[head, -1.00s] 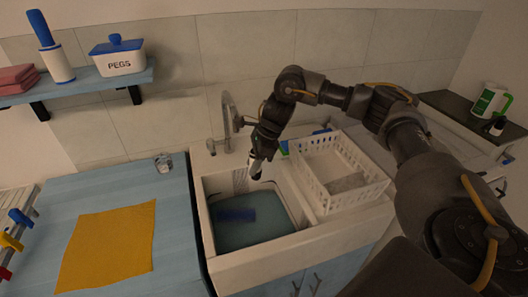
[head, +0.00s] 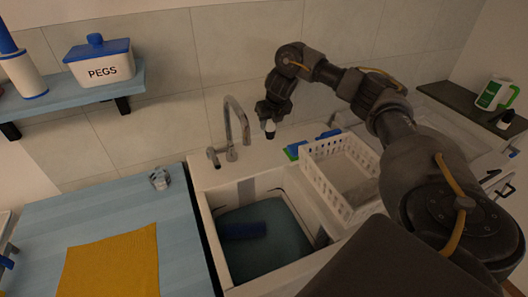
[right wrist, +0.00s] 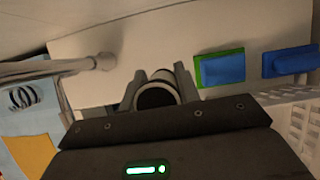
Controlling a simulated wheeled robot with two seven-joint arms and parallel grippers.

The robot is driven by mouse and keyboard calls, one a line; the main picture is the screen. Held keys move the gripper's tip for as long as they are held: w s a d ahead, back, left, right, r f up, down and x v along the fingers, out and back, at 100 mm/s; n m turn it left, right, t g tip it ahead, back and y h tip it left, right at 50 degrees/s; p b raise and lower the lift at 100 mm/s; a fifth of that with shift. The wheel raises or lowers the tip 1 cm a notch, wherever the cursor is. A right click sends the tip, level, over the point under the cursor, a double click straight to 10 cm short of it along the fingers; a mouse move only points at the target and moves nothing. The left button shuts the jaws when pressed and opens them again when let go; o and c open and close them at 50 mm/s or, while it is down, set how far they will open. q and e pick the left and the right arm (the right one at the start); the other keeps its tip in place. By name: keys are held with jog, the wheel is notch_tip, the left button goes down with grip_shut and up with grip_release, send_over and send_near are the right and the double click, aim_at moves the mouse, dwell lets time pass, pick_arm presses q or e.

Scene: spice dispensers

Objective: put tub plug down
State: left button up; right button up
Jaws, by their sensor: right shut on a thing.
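The tub plug (head: 270,130) is a small pale piece with a dark part, and it hangs below my right gripper (head: 270,117). In the right wrist view the plug (right wrist: 156,96) shows as a dark round end with a pale rim between the two fingers. My right gripper is shut on it and holds it above the back ledge of the sink, to the right of the tap. The ledge (right wrist: 135,40) under it is bare. My left gripper is not in view.
The tap (head: 232,130) stands left of my right gripper. The sink basin (head: 222,190) holds water and a dark blue block (head: 243,230). Sponges (head: 295,150) lie on the ledge by a white basket (head: 345,155). An orange cloth (head: 112,262) lies on the blue counter.

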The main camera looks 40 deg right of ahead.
aim_at(270, 135)
jog(key=shift+d+r, duration=0.1)
jog(key=shift+s, duration=0.2)
notch_tip(270, 135, down, 6)
jog(key=shift+r+b, duration=0.15)
jog(key=shift+b, duration=0.9)
notch_tip(270, 135, down, 4)
jog(key=shift+f+b, duration=0.15)
jog(key=shift+b, duration=0.45)
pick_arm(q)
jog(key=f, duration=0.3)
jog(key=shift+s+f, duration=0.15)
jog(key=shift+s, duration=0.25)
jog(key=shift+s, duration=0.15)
